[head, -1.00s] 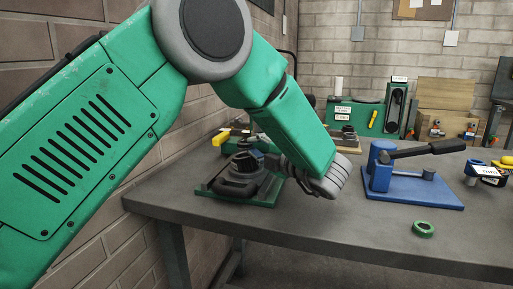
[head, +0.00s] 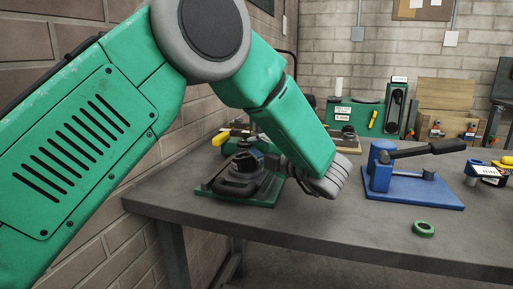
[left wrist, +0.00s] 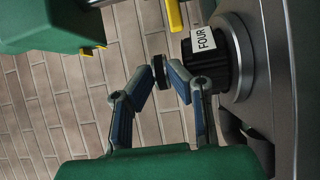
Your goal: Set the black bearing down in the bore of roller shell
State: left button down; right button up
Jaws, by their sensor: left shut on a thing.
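My left gripper (left wrist: 161,71) has blue fingers and is shut on the black bearing (left wrist: 158,72), a small dark ring, in the left wrist view. The roller shell (left wrist: 211,72) is a dark cylinder with a white label reading FOUR, on a round grey base. The bearing is close to the shell's end, apparently just clear of it; the bore is not visible. In the head view the shell (head: 244,163) stands on a green-edged fixture at the left of the bench, partly behind my left gripper (head: 257,154). My right gripper is not in view.
A blue lever press (head: 415,193) stands to the right on the grey bench (head: 330,225). A green ring (head: 423,229) lies near the front edge. Yellow-and-black items are at the far right. A brick wall is close on the left. The bench between fixture and press is clear.

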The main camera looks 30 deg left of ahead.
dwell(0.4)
pick_arm(q)
jog(key=shift+f+b, duration=0.2)
jog(key=shift+b, duration=0.1)
jog(key=shift+s, duration=0.1)
jog(key=shift+r, duration=0.3)
jog(key=c, duration=1.4)
grip_release()
jog(key=shift+c, duration=0.2)
jog(key=o, duration=0.9)
jog(key=shift+f, duration=0.15)
jog(key=shift+o, duration=1.1)
jog(key=shift+r, duration=0.2)
